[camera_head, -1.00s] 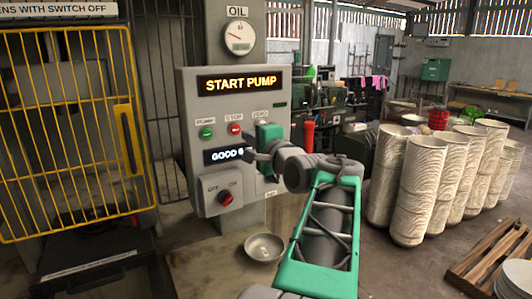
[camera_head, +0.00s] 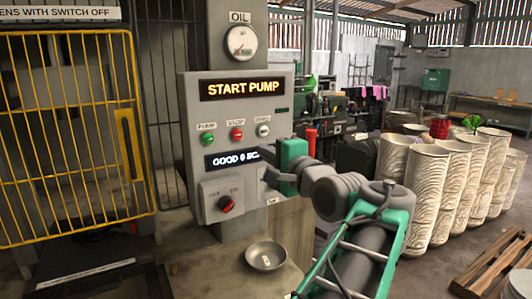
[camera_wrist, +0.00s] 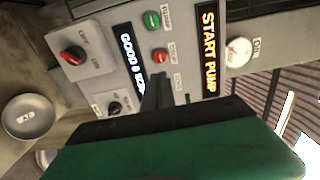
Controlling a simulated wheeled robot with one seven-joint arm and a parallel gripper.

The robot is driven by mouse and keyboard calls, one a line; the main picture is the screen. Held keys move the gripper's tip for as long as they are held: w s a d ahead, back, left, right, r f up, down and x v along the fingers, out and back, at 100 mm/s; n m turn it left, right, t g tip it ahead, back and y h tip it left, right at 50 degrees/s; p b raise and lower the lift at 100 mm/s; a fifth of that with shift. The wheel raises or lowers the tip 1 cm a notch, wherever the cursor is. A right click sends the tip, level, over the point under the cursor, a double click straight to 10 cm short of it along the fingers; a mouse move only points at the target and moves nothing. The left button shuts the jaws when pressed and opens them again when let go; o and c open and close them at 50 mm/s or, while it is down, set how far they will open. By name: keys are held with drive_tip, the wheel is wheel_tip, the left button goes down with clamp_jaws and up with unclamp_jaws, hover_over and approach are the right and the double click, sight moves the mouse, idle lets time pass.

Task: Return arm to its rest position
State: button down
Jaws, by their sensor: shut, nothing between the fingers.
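My gripper (camera_head: 270,178) is at the end of my green and grey arm, shut and empty. In the head view it is in front of the lower right part of the grey control panel (camera_head: 240,92), below the white button (camera_head: 263,130). I cannot tell whether it touches the panel. In the wrist view the dark fingers (camera_wrist: 156,92) are together and point at the panel, partly covering it. The panel has a lit START PUMP sign (camera_head: 240,88), a green button (camera_head: 208,139), a red button (camera_head: 237,134) and a red rotary switch (camera_head: 225,203).
A metal bowl (camera_head: 265,255) stands on a ledge below the panel. A yellow barred gate (camera_head: 65,130) is at the left. Several tall pale cylindrical stacks (camera_head: 430,195) and a wooden pallet (camera_head: 490,270) are at the right. An oil gauge (camera_head: 241,42) is above the panel.

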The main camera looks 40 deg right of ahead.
drive_tip(key=w+a+f+n+g+y, duration=0.25)
drive_tip(key=w+a+f+n, duration=0.2)
drive_tip(key=a+f, duration=0.5)
drive_tip(key=w+a+f+n+g+y, duration=0.25)
drive_tip(key=a+f+n+g, duration=0.2)
drive_tip(key=a+f, duration=0.45)
drive_tip(key=s+a+f+n+g, duration=0.7)
drive_tip(key=s+a+f+n, duration=0.5)
drive_tip(key=f, duration=0.5)
drive_tip(key=shift+s+a+f, duration=0.35)
drive_tip(key=shift+s+a, duration=0.45)
